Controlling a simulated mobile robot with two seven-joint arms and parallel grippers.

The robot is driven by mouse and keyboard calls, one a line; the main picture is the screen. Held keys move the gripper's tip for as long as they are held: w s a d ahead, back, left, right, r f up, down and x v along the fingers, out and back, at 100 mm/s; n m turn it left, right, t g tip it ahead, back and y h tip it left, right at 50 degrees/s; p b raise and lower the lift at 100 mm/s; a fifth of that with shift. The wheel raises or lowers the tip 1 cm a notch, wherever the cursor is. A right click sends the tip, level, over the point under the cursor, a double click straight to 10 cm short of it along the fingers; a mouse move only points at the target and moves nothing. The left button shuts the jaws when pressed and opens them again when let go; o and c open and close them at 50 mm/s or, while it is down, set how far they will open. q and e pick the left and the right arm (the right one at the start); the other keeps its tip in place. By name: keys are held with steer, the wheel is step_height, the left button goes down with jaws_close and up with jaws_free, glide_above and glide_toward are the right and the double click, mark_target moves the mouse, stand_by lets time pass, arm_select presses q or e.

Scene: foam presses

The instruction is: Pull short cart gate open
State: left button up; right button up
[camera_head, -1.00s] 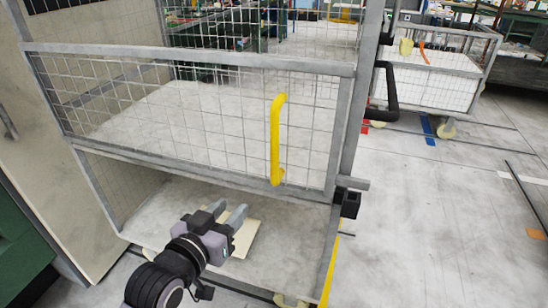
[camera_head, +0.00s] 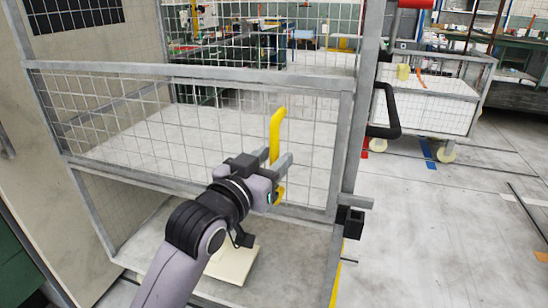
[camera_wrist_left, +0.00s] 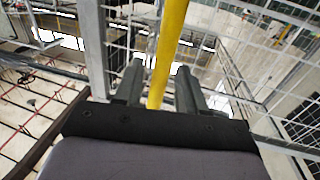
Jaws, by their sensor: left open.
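The short cart gate (camera_head: 115,181) is a grey metal frame with wire mesh across the front of the cart, and it looks closed. Its yellow handle (camera_head: 277,132) stands upright near the gate's right side. My left gripper (camera_head: 285,168) is at the lower part of the handle and hides some of it. In the left wrist view the yellow handle (camera_wrist_left: 168,50) runs between the two open fingers (camera_wrist_left: 158,82), with a gap visible on each side. My right gripper is not in view.
A black bent handle (camera_head: 393,112) and a black latch block (camera_head: 350,221) are at the cart's right post. A flat cream piece (camera_head: 233,263) lies below the gate. Another mesh cart (camera_head: 430,105) stands at the back right. The floor at right is mostly clear.

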arm_select(q)
steer(key=shift+w+d, duration=0.3)
steer(key=shift+w, duration=0.2)
jaws_close()
